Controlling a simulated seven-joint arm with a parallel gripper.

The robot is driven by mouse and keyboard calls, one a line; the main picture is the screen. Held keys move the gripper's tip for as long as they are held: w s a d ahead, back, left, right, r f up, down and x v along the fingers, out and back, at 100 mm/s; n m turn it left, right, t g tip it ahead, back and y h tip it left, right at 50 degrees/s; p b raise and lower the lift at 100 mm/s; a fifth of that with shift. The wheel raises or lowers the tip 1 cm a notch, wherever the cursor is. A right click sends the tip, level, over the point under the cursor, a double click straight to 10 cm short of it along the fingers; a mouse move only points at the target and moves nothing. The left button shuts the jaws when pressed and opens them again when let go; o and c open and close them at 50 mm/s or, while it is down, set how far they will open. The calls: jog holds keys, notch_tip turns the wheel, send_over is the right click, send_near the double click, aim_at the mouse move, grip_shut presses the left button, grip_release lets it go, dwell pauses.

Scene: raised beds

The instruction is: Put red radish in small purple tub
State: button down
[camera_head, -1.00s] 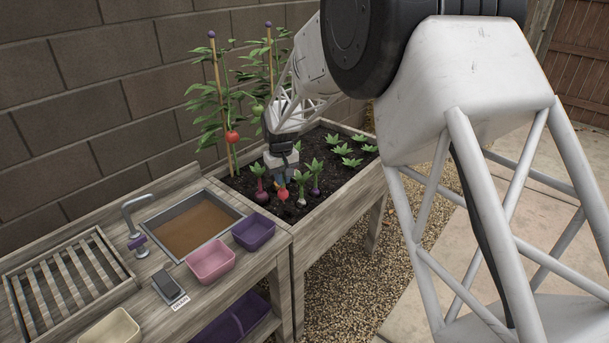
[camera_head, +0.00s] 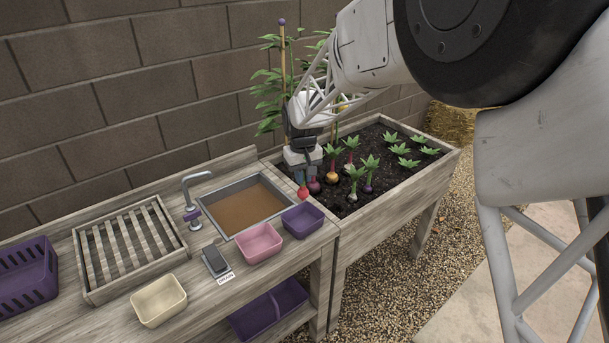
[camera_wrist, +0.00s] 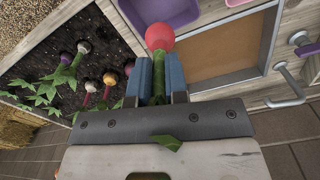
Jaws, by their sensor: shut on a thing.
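The red radish (camera_head: 303,192) hangs from my gripper (camera_head: 304,168), near the border between the soil bed and the sink bench. In the wrist view the radish (camera_wrist: 160,37) shows past the fingertips, its green stem clamped between the two blue fingers of my gripper (camera_wrist: 159,75). The small purple tub (camera_head: 302,220) stands on the bench just below and in front of the radish in the head view. It looks empty. In the wrist view part of the tub (camera_wrist: 172,12) shows beyond the radish, at the top edge.
A pink tub (camera_head: 259,243) and a cream tub (camera_head: 159,300) stand to the left. A sink (camera_head: 235,205) with muddy-looking contents and a tap (camera_head: 190,195) lie behind. Several vegetables grow in the raised bed (camera_head: 400,185). A slatted rack (camera_head: 130,245) is further left.

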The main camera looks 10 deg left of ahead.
aim_at(303, 188)
jog(key=shift+f, duration=0.1)
jog(key=shift+f, duration=3.5)
jog(key=c, duration=1.1)
grip_release()
jog(key=shift+o, duration=0.2)
jog(key=shift+r, duration=0.1)
jog(key=shift+r, duration=4.7)
